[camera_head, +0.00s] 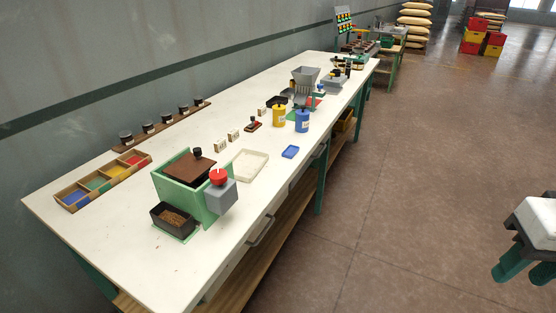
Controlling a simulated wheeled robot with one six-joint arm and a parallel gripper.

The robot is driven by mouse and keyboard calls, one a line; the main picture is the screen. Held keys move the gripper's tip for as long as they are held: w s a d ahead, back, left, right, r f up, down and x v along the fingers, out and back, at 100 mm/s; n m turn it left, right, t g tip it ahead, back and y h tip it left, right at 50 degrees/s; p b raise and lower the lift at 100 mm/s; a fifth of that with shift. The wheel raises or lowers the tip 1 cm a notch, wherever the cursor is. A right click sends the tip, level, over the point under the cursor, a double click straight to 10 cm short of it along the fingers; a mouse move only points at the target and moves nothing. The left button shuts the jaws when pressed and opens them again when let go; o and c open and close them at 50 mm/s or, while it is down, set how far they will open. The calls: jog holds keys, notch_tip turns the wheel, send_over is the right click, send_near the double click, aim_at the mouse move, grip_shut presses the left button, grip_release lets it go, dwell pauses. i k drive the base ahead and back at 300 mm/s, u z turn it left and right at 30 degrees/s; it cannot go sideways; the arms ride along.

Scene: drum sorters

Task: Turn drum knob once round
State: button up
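The nearest machine is a green box-like housing (168,186) on the near part of the long table. A brown plate with a small black knob (197,152) lies over its top. On its right side is a grey block (222,197) with a round red knob (218,177) on top. The drum itself is hidden inside. A black tray (160,220) with brown grains sits at the machine's front. My gripper (524,272) is at the right edge, over the floor, far from the knob. Its two green fingers stand apart with nothing visible between them.
A sectioned wooden tray (103,180) of coloured pieces lies left of the machine. A pale shallow tray (249,165), a blue dish (290,152), yellow (279,117) and blue (302,121) canisters stand farther back. The floor (400,190) right of the table is clear.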

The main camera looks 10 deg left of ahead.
aim_at(218, 176)
jog(key=z, duration=0.9)
jog(key=i, duration=0.85)
jog(key=u, duration=1.65)
